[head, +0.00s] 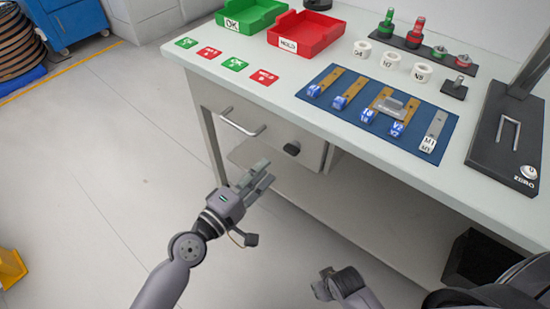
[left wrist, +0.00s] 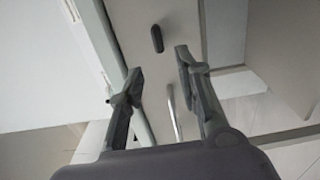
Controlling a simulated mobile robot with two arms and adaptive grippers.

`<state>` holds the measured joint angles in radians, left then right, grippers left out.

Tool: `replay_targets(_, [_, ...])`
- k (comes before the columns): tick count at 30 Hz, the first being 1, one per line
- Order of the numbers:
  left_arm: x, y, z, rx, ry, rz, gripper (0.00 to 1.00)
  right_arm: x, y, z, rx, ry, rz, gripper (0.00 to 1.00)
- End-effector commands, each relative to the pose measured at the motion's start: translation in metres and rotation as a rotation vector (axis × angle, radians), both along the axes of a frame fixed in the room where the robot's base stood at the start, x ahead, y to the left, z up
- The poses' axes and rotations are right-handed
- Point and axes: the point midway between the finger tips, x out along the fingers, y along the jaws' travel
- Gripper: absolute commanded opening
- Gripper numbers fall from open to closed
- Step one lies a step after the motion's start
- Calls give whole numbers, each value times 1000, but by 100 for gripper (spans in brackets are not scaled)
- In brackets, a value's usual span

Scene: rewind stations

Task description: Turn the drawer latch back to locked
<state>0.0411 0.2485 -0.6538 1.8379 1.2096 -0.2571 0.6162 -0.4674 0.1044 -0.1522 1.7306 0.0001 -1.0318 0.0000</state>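The drawer (head: 262,135) under the table top looks shut. Its black latch (head: 291,149) is an elongated knob right of the silver bar handle (head: 243,122). In the left wrist view the latch (left wrist: 157,38) lies lengthwise roughly in line with the handle (left wrist: 174,112). My left gripper (head: 262,178) is in front of and below the drawer, apart from the latch. In the left wrist view its fingers (left wrist: 156,70) are spread and empty, with the latch beyond the gap between the tips. My right gripper (head: 325,287) is low at the bottom centre, its finger opening unclear.
The table top (head: 225,85) carries a green tray (head: 250,14), a red tray (head: 304,34), a blue mat (head: 385,135) with small labelled blocks, white rings and a black scale (head: 507,140). A shelf (head: 345,195) lies under the drawer.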

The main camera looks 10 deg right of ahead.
Motion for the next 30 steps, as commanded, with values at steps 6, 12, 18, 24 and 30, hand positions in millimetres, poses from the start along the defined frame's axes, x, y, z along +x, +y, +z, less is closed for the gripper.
replay_targets(6, [-17, 22, 0, 1, -1, 0, 32, 0, 0, 0, 0, 0, 0, 29])
replay_targets(12, [-21, 26, 0, -1, 0, 0, 32, 0, 0, 0, 0, 0, 0, 29])
replay_targets(18, [-20, 26, 0, -1, -1, 0, 32, 0, 0, 0, 0, 0, 0, 29])
replay_targets(24, [-20, 26, 0, -1, -1, 0, 32, 0, 0, 0, 0, 0, 0, 29])
replay_targets(30, [-23, 32, -27, 130, -41, 1, 32, 0, 0, 0, 1, 0, -1, 29])
